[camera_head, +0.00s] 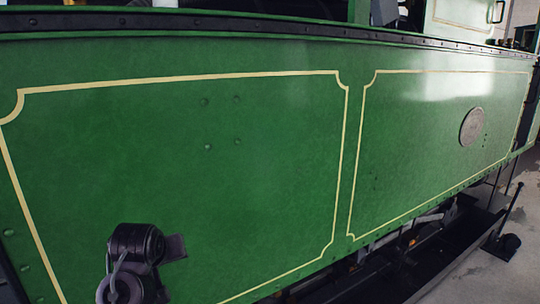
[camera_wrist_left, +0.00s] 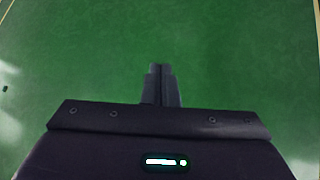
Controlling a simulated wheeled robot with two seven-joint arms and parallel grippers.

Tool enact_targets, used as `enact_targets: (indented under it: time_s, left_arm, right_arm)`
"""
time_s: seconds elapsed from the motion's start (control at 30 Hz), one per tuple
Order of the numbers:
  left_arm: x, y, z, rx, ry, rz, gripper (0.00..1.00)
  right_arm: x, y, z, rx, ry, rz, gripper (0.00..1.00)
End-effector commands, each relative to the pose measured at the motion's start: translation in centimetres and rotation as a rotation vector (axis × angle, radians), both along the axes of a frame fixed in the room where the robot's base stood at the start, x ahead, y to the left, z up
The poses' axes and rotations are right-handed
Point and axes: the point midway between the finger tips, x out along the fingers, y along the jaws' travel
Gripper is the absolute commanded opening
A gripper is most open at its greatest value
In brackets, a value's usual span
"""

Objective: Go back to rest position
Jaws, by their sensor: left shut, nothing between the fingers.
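My left gripper (camera_wrist_left: 161,70) shows in the left wrist view with its two dark fingers pressed together and nothing between them. It points at a plain green surface and looks apart from it, though the exact gap cannot be told. In the head view, a dark part of my left arm shows at the lower left, in front of the green side panel. My right gripper is in neither view.
The tram's green side (camera_head: 270,160) with cream lining fills most of the head view. It carries an oval plate (camera_head: 471,127) at the right. Dark running gear and a lever (camera_head: 508,210) lie below it. Grey floor (camera_head: 500,270) shows at the lower right.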

Motion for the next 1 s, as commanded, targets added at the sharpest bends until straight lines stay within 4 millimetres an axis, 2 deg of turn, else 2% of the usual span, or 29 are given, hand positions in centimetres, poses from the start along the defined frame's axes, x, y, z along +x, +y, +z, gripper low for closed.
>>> enact_targets:
  time_s: [0.03, 0.1, 0.2, 0.3, 0.5, 0.7, 0.93, 1.0]
  left_arm:
    - [-2.2, -0.4, -3.1, 0.022, 0.048, -0.036, 0.00]
    - [-5.0, -0.9, -6.2, 0.053, 0.099, -0.090, 0.00]
    - [-9.5, -1.5, -10.2, 0.090, 0.173, -0.167, 0.00]
    - [-13.9, -2.1, -13.1, 0.120, 0.237, -0.242, 0.00]
    - [-20.3, -2.9, -16.0, 0.152, 0.326, -0.349, 0.00]
    - [-24.7, -3.4, -17.2, 0.166, 0.384, -0.422, 0.00]
    - [-28.8, -3.8, -18.0, 0.177, 0.440, -0.494, 0.00]
    - [-27.9, -3.8, -20.7, 0.176, 0.444, -0.491, 0.00]
  right_arm:
    - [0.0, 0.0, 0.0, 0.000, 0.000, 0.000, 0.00]
    - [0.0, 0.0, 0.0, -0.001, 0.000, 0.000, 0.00]
    - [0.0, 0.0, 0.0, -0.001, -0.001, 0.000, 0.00]
    - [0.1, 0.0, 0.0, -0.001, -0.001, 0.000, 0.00]
    - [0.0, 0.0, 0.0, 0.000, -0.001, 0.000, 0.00]
    - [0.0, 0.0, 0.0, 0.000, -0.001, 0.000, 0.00]
    - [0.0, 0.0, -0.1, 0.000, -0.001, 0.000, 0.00]
    - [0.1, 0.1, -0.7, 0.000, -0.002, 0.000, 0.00]
